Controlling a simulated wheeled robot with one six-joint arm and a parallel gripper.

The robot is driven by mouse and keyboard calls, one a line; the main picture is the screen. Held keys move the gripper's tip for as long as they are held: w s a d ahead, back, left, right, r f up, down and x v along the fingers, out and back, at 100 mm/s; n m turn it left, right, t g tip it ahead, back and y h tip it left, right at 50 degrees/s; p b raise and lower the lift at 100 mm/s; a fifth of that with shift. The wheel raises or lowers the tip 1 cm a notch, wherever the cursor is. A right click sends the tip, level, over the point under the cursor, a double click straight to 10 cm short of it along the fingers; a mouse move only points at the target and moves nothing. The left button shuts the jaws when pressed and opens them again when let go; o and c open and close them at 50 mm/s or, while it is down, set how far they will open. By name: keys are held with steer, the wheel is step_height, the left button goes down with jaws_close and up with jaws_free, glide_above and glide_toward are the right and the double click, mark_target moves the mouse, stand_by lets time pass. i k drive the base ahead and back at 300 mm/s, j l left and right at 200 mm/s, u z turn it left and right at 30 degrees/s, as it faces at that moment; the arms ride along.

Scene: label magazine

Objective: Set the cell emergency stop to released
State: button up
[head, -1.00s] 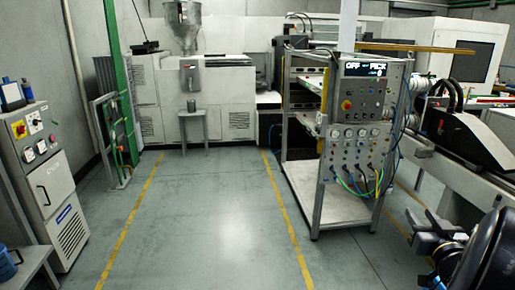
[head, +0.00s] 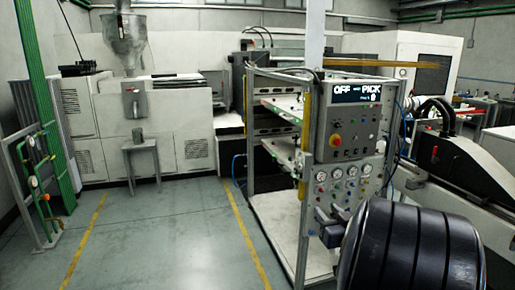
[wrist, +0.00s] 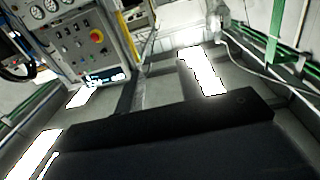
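The emergency stop (head: 335,140) is a red round button on a yellow base, on the grey control box (head: 323,116) of the wheeled-looking rack. It also shows in the wrist view (wrist: 97,36), tilted, at the upper left. Whether it is latched or released cannot be told at this size. My gripper (head: 328,222) shows its grey fingers below the box, in front of the rack's lower panel in the picture, apart from the button. The gap between the fingers is too unclear to read. A dark part of mine fills the lower wrist view.
A lit display (head: 357,94) on the box reads "OFF" and "PICK". Gauges (head: 337,173) and hoses sit on the panel below. A yellow post (head: 304,140) stands left of the box. A small stool (head: 143,165) stands farther back.

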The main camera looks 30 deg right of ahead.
mark_target(337, 142)
steer(key=i+l, duration=0.15)
steer(key=l, duration=0.25)
steer(key=i+l, duration=0.15)
steer(key=l, duration=0.2)
steer(key=i+l, duration=0.15)
steer(key=l, duration=0.25)
steer(key=i+l+u, duration=0.1)
steer(key=l, duration=0.25)
steer(key=i+l, duration=0.2)
steer(key=l, duration=0.2)
steer(key=i+l, duration=0.15)
steer(key=l, duration=0.25)
